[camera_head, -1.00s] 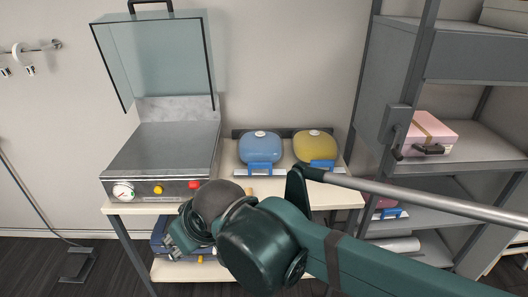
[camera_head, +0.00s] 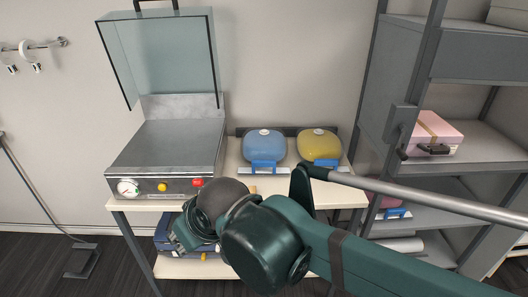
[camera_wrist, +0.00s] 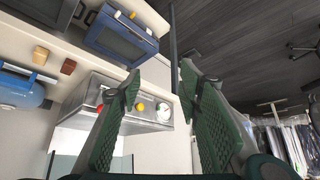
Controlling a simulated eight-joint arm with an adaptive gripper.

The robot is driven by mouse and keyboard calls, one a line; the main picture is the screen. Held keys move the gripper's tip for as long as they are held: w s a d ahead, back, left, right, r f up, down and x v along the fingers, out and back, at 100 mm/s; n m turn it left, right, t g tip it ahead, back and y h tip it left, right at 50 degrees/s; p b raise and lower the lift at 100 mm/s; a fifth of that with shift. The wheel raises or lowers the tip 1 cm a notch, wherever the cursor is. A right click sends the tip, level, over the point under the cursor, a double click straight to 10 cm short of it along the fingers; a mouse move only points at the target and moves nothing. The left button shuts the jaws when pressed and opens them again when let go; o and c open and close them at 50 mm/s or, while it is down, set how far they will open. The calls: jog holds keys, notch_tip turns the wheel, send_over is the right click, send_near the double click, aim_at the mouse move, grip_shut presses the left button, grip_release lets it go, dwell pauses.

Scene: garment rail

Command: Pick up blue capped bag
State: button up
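The blue capped bag (camera_head: 263,147) is a rounded blue body with a white cap on top and a brighter blue handle in front. It stands on the table, right of the grey machine. Part of it appears at the left edge of the wrist view (camera_wrist: 20,92). My gripper (camera_wrist: 160,74) is open, its two green ribbed fingers apart with nothing between them. In the head view my gripper (camera_head: 182,236) is low in front of the table, left of and below the bag, and partly hidden by my wrist.
A yellow capped bag (camera_head: 319,146) stands close right of the blue one. The grey machine (camera_head: 165,150) with a raised glass lid (camera_head: 160,60) is on the left. A blue box (camera_wrist: 122,36) is on the lower shelf. A grey shelf unit (camera_head: 470,65) stands at right.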

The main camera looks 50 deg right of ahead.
jog(key=shift+r, duration=0.15)
jog(key=w+d+r+n+g+h+p, duration=0.1)
jog(key=w+d+r+n+g+p, duration=0.1)
jog(key=w+d+r+p, duration=0.65)
jog(key=w+d+r+n+g+p, duration=0.1)
jog(key=w+d+r+p, duration=0.2)
jog(key=w+d, duration=0.45)
jog(key=w+d+r+n+g+p, duration=0.1)
jog(key=w+d+r+n+p, duration=0.15)
jog(key=w+d, duration=0.45)
jog(key=w+d+f+n+g+p, duration=0.1)
jog(key=d+f+p, duration=0.2)
jog(key=d, duration=0.8)
jog(key=w+d+f+n+g+p, duration=0.1)
jog(key=d+p, duration=0.4)
jog(key=d, duration=0.6)
jog(key=w+d+f+n+g+y+p, duration=0.1)
jog(key=w+d+f+p, duration=0.2)
jog(key=d, duration=0.9)
jog(key=shift+f+p, duration=0.8)
jog(key=shift+p, duration=0.25)
jog(key=shift+f, duration=1.3)
